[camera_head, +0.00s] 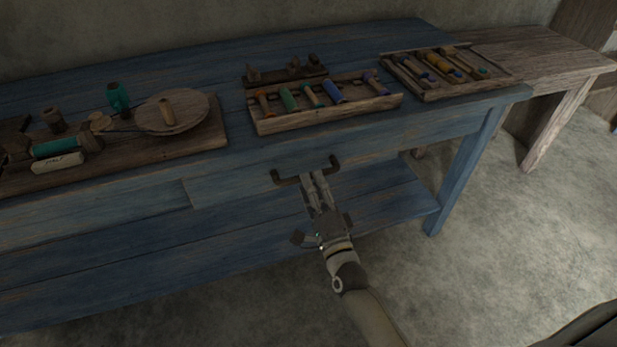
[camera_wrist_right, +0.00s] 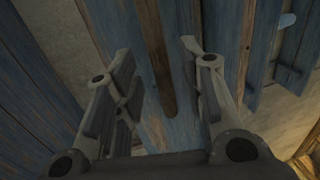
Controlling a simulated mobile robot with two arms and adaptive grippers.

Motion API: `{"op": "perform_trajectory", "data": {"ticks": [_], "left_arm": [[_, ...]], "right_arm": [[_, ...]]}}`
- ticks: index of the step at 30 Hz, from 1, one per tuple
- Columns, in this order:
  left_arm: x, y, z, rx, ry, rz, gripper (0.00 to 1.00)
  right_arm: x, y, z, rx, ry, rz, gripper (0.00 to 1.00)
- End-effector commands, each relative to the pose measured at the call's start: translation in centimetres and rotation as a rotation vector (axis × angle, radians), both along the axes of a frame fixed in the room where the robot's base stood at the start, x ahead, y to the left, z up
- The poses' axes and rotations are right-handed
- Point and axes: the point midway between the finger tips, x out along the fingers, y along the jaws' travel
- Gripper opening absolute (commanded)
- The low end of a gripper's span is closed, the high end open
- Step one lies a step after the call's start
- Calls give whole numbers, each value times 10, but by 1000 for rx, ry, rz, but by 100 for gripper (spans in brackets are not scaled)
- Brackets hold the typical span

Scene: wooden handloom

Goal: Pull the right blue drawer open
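The right blue drawer (camera_head: 232,182) is in the front of the blue table, and its face looks about flush with the table front. Its dark bar handle (camera_head: 287,181) has bent ends and also shows in the right wrist view (camera_wrist_right: 153,45). My right gripper (camera_head: 315,178) is at the handle in the head view, its fingers pointing at the bar's middle. In the right wrist view my right gripper (camera_wrist_right: 158,65) is open, with the handle bar running between its two fingers and a gap on each side. My left gripper is not in view.
The blue table (camera_head: 190,72) carries a wooden tray of colored spools (camera_head: 268,125), a second spool tray (camera_head: 432,95) and a board with a round wooden disc (camera_head: 190,105). A lower shelf (camera_head: 385,210) lies beneath the drawer. Bare floor (camera_head: 500,240) is at the right.

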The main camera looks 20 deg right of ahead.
Motion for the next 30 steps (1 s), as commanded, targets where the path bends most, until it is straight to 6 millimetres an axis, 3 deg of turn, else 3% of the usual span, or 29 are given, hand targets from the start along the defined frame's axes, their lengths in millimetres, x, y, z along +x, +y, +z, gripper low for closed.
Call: {"op": "perform_trajectory", "data": {"ticks": [6,17,26,30], "left_arm": [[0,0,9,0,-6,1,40],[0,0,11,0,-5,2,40],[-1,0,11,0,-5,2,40],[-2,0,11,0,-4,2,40]], "right_arm": [[26,1,5,0,0,-1,37],[32,1,6,-1,1,0,37],[31,1,6,-1,1,0,2],[31,1,6,-1,2,0,0]]}}
